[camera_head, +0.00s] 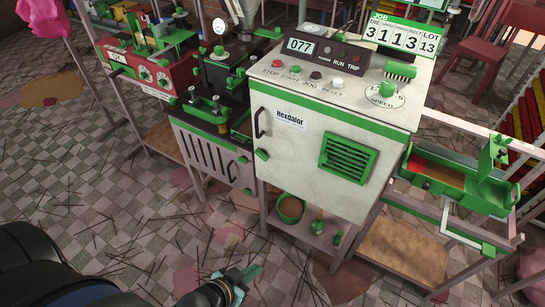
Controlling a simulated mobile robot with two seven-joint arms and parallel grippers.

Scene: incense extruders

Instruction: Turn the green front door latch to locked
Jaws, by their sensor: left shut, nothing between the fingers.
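The white cabinet door (300,165) with the Hexdalor label is closed on the front of the machine. A small green latch (262,155) sits at the door's left edge, below the black handle (258,122). It is too small to tell whether it is turned to locked. My left gripper (249,273) comes in from the lower left, low in the picture. It is shut and empty, apart from the latch and well below it in the picture. My right gripper is not in view.
A grey slotted panel (205,155) with green knobs adjoins the door on the left. A green vent (347,158) is on the door. Below are a lower shelf with a green-rimmed pot (291,209) and a tiled floor (130,220) strewn with sticks.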

